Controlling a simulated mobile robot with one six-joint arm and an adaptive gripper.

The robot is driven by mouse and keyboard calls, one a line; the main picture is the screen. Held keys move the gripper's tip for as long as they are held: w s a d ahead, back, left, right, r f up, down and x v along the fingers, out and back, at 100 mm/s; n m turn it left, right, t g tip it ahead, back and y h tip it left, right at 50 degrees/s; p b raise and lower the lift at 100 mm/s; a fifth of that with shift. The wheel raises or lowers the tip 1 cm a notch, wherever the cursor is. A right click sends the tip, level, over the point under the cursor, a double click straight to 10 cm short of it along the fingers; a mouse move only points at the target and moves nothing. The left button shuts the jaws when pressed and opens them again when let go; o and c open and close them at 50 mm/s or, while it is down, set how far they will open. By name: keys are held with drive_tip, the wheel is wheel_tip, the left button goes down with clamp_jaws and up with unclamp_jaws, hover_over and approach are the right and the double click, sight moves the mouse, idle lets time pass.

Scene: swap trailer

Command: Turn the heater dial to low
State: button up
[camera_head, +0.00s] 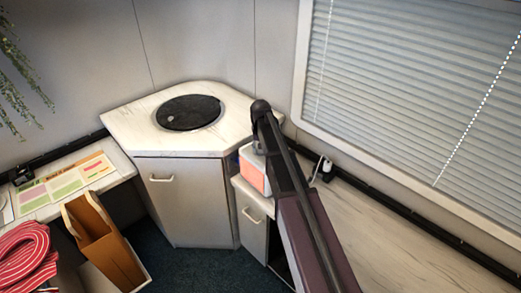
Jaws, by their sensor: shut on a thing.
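The heater (254,171) is a small white box with a glowing orange-red front. It stands at the left end of the long counter, beside the corner cabinet. My arm reaches in from the lower right and bends down behind its own elbow. My gripper (257,147) is at the top of the heater, small and partly covered by my arm. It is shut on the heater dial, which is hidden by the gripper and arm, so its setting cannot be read.
The corner cabinet (115,120) has a round dark plate (188,113) on top. The long counter (400,225) is mostly clear on the right, below the window blinds (420,80). A white plug (326,167) is by the wall. A brown file holder (103,243) and red striped cloth (25,258) are at lower left.

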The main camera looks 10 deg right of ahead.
drive_tip(key=shift+m, duration=0.9)
drive_tip(key=o, duration=1.2)
drive_tip(key=shift+c, duration=0.2)
drive_tip(key=shift+n, duration=0.3)
